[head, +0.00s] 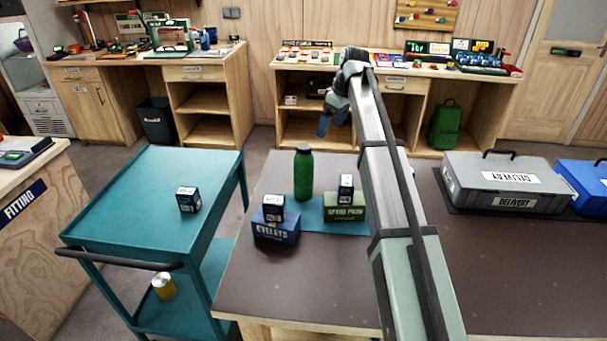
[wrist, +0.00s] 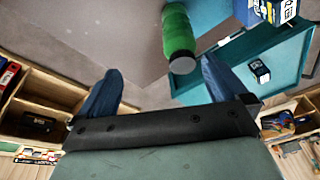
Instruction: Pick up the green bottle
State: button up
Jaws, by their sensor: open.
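The green bottle (head: 303,173) with a dark cap stands upright on the dark table, at the back edge of a teal mat (head: 315,228). In the wrist view the bottle (wrist: 178,35) shows at the top centre, beyond the fingers, with its cap end towards the camera. My gripper (head: 328,122) is raised above and beyond the bottle in the head view, to its right. Its two blue fingers are wide apart in the wrist view (wrist: 160,88), with nothing between them. The gripper and bottle are apart.
A blue EYELETS box (head: 275,233) and a green box (head: 344,207), each with a small dark box on top, stand near the bottle. A teal cart (head: 140,215) is on the left. A grey DELIVERY case (head: 505,185) is on the right. The table's front is clear.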

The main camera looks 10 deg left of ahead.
aim_at(308, 148)
jog(key=shift+n+y, duration=0.7)
jog(key=shift+y, duration=0.1)
jog(key=a+f, duration=0.4)
jog(key=s+a+f, duration=0.1)
jog(key=a+f, duration=0.1)
jog(key=shift+a+f, duration=0.15)
jog(key=shift+f, duration=0.25)
jog(key=shift+w+x, duration=0.15)
jog(key=shift+x, duration=1.25)
jog(key=shift+w+x, duration=0.1)
jog(key=shift+x, duration=1.35)
jog(key=shift+a+r, duration=0.15)
jog(key=shift+a, duration=0.1)
jog(key=c, duration=1.7)
